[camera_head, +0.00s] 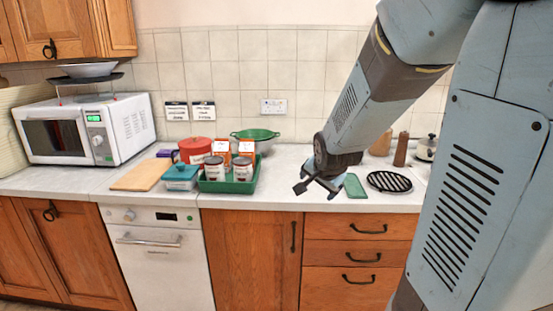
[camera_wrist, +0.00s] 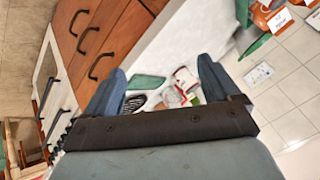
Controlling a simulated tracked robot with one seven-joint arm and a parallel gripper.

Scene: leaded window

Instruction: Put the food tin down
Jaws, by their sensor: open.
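Two food tins with pale and dark red labels, a left one (camera_head: 213,169) and a right one (camera_head: 243,169), stand upright in a green tray (camera_head: 228,187) on the counter. I cannot tell which is the task's tin. My gripper (camera_head: 318,187) is to the right of the tray, over the counter's front part, apart from both tins. In the wrist view its two fingers (camera_wrist: 160,78) are spread wide with nothing held between them.
Orange boxes (camera_head: 221,147) and a green colander (camera_head: 256,136) stand at the tray's back. A teal box (camera_head: 181,177), red canister (camera_head: 195,149) and wooden board (camera_head: 141,175) lie left. A green mat (camera_head: 355,187) and black trivet (camera_head: 390,181) lie right of my gripper.

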